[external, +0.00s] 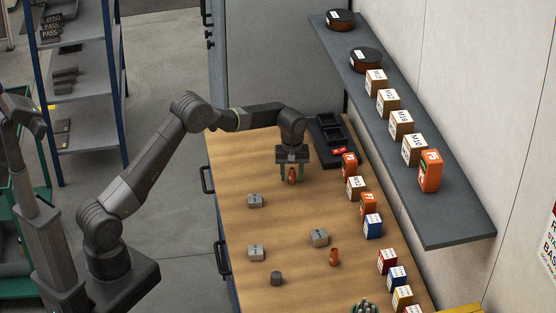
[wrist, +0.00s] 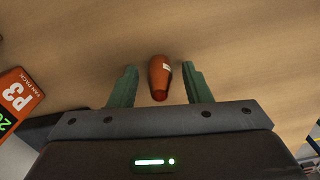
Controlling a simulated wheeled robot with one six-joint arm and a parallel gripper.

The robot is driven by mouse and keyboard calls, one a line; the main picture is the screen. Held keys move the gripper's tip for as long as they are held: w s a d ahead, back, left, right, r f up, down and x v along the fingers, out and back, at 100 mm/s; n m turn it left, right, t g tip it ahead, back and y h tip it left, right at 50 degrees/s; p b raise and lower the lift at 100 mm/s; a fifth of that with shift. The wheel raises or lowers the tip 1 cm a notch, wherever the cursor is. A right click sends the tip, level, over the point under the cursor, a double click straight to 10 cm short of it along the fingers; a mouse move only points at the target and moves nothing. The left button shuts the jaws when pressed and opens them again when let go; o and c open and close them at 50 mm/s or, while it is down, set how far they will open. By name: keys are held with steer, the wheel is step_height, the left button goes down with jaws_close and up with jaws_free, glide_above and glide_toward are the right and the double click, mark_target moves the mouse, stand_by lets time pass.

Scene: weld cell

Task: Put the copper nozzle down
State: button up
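A copper nozzle (external: 292,174) with a pale label is between the fingers of my gripper (external: 292,177), at the far part of the wooden bench. In the wrist view the nozzle (wrist: 160,76) shows a visible gap to each green finger of my gripper (wrist: 160,88). My gripper is open around it, low over the bench top. The nozzle seems to stand on the wood, though its foot is hard to make out. A second copper-coloured piece (external: 334,257) stands nearer the front of the bench.
A black tray (external: 325,132) lies behind my gripper. Grey blocks (external: 255,201) and a grey cylinder (external: 277,278) stand on the bench. A shelf (external: 455,224) overhangs the right.

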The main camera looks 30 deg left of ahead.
mark_target(292, 168)
steer(key=shift+r, duration=0.15)
step_height(292, 168, up, 12)
steer(key=b, duration=0.1)
stand_by(0.4)
steer(key=shift+o, duration=0.3)
